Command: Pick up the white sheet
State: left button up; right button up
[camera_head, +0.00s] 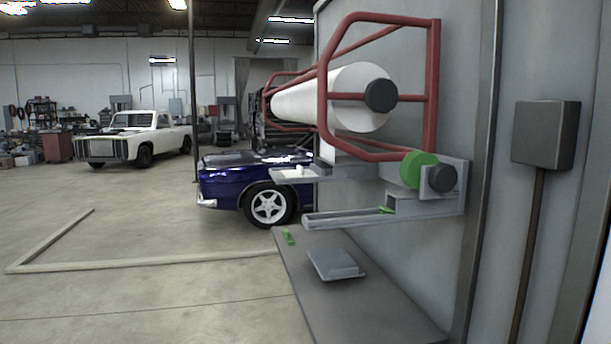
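A large white roll (330,98) lies sideways inside a red tube frame (433,75) on the grey wall at the right. A small pale patch (328,152) shows below the roll; I cannot tell whether it is a sheet coming off it. A light flat plate (285,175) juts out to the left under the roll, with a small white piece on it. No separate white sheet can be made out clearly. Neither of my grippers is in view.
A grey shelf (370,310) below holds a grey flat box (335,264) and a small green piece (288,237). A grey rail (350,217) with a green disc (418,171) sticks out above it. A blue car (235,180) stands behind. Open floor lies left.

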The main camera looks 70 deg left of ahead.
aim_at(300, 172)
jog(key=u, duration=2.35)
jog(key=i+z, duration=0.15)
jog(key=z, duration=0.25)
jog(key=i+j+z, duration=0.1)
jog(key=z, duration=0.3)
jog(key=i+j+z, duration=0.35)
jog(key=i+j, duration=0.7)
jog(key=j, duration=0.2)
